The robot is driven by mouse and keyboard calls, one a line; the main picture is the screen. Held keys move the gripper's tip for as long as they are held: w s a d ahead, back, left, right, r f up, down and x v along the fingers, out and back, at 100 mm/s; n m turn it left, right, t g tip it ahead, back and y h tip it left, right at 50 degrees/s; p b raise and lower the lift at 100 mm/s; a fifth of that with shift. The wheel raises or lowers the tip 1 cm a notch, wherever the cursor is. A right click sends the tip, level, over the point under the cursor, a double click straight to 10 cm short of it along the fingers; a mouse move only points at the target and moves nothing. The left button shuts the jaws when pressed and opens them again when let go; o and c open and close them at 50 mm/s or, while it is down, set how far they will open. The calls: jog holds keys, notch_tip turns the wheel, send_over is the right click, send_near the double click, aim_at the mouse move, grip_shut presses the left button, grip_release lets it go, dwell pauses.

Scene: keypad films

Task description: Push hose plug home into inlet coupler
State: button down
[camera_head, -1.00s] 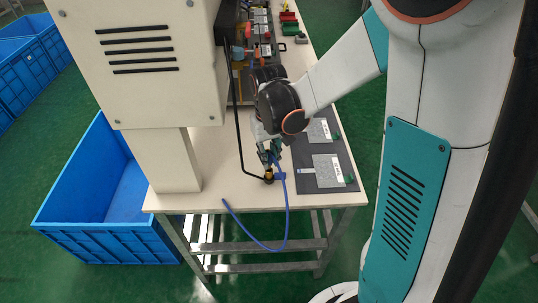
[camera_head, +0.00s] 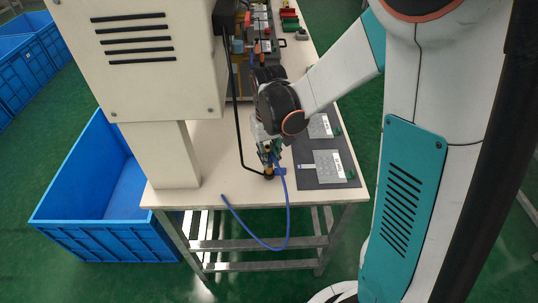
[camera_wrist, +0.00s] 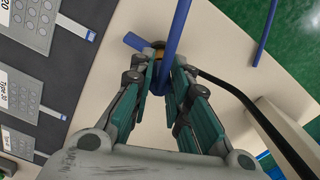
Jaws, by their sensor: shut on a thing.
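The inlet coupler (camera_head: 268,175), brass-coloured with a dark base, stands upright on the bench near its front edge. A blue lever sits beside it, and the coupler shows partly behind the hose in the wrist view (camera_wrist: 158,45). My gripper (camera_head: 268,151) is directly above the coupler, pointing down, its green-padded fingers (camera_wrist: 162,84) closed around the blue end of the hose plug (camera_wrist: 159,87). The blue hose (camera_head: 287,215) leaves the grip and loops over the bench's front edge. The fingers hide most of the plug, so I cannot tell how deep it sits.
A black pipe (camera_head: 239,130) runs down from the beige cabinet (camera_head: 140,60) to the coupler, close left of my gripper. A dark mat (camera_head: 325,179) with keypad films lies on the right. Blue crates (camera_head: 90,225) stand on the floor at left.

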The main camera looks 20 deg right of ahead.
aim_at(269, 154)
jog(key=shift+f, duration=0.15)
jog(key=c, duration=1.4)
grip_release()
jog(key=shift+c, duration=0.2)
jog(key=shift+r, duration=3.8)
